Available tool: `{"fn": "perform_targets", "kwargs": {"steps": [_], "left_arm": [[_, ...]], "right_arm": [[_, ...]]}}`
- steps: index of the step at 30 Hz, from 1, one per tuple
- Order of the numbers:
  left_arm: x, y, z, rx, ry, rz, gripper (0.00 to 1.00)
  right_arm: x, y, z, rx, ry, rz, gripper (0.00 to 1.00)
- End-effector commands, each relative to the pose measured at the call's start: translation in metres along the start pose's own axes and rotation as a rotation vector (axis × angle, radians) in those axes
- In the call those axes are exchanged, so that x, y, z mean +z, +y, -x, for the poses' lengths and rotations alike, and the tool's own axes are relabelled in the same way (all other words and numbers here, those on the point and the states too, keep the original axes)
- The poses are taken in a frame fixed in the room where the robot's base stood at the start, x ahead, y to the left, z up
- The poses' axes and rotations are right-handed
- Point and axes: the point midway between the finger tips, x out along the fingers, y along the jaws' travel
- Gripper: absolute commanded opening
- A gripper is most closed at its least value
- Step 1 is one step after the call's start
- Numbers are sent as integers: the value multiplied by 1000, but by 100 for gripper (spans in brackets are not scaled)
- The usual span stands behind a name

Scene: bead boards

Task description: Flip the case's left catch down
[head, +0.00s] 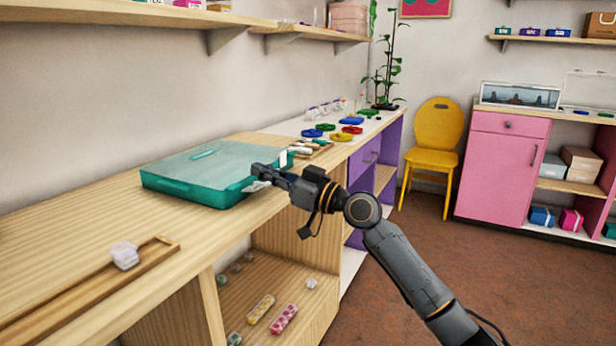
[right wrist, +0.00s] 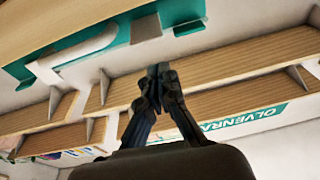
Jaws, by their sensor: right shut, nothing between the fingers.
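The teal case (head: 190,172) lies closed on the wooden counter. A small white upright piece (head: 283,158) shows at its far right edge; I cannot tell whether it is a catch. My right gripper (head: 256,171) is shut and empty at the case's right-hand side, hiding part of it. My left gripper is out of view.
A wooden tray (head: 160,246) with a pale bead block (head: 125,255) lies at the near left of the counter (head: 60,222). Several coloured rings and small items stand beyond the case. Shelves run above, and open shelving (head: 275,290) is below.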

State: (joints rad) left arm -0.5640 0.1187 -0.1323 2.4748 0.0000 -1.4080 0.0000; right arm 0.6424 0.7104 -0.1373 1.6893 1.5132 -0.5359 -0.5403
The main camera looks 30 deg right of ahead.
Motion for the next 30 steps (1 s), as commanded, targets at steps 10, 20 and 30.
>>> {"fn": "perform_targets", "kwargs": {"steps": [10, 20, 30], "left_arm": [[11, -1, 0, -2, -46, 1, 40], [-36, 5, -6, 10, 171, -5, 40], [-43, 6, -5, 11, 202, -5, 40]], "right_arm": [[-5, -2, 44, 3, -4, 1, 0], [-9, -2, 91, 1, -1, -1, 0], [-11, -2, 96, 1, 0, 0, 0]]}}
